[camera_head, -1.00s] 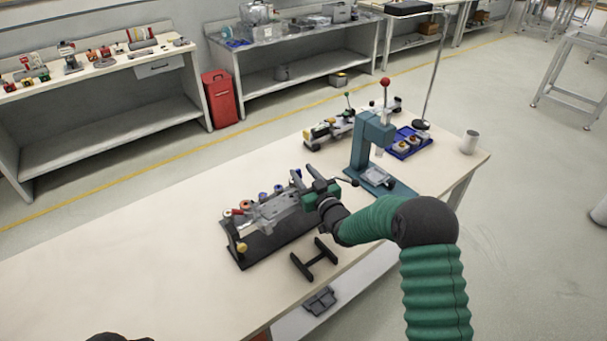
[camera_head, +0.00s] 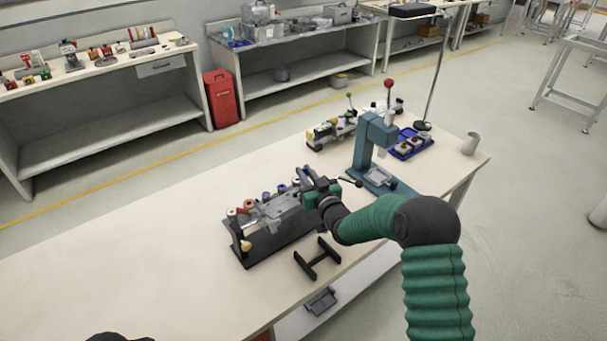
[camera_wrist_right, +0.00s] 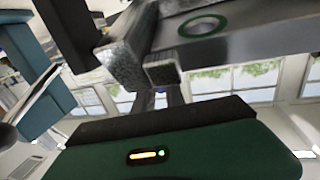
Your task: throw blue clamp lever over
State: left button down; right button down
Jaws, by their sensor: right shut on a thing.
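The dark clamp fixture (camera_head: 275,243) stands on the near workbench, with a row of coloured parts along its back edge: red at the left, blue toward the right. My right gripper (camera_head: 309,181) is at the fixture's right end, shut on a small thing. In the right wrist view, a speck of blue shows between the fingers (camera_wrist_right: 160,88), so the held thing is likely the blue clamp lever (camera_wrist_right: 159,90). The lever's shape and tilt are mostly hidden by the gripper. My left gripper is not in view.
A teal press (camera_head: 361,150) with a red-knobbed lever stands close right of the fixture. A blue tray (camera_head: 402,156) and a light cup (camera_head: 470,144) are farther right. The bench's left (camera_head: 130,265) is clear.

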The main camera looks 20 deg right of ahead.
jog(key=shift+w+d+f+m+g+h+p, duration=0.15)
jog(key=shift+d+f+m+g+h, duration=0.35)
jog(key=shift+m, duration=1.35)
jog(key=shift+w+d+f+m+g+h+p, duration=0.1)
jog(key=shift+d+f+m+g+h, duration=0.35)
jog(key=shift+m, duration=1.35)
jog(key=shift+w+d+f+m+g+h+p, duration=0.2)
jog(key=shift+d+m+g, duration=0.45)
jog(key=shift+m, duration=1.2)
jog(key=shift+s+d, duration=0.15)
jog(key=shift+s, duration=0.05)
jog(key=c, duration=1.4)
grip_release()
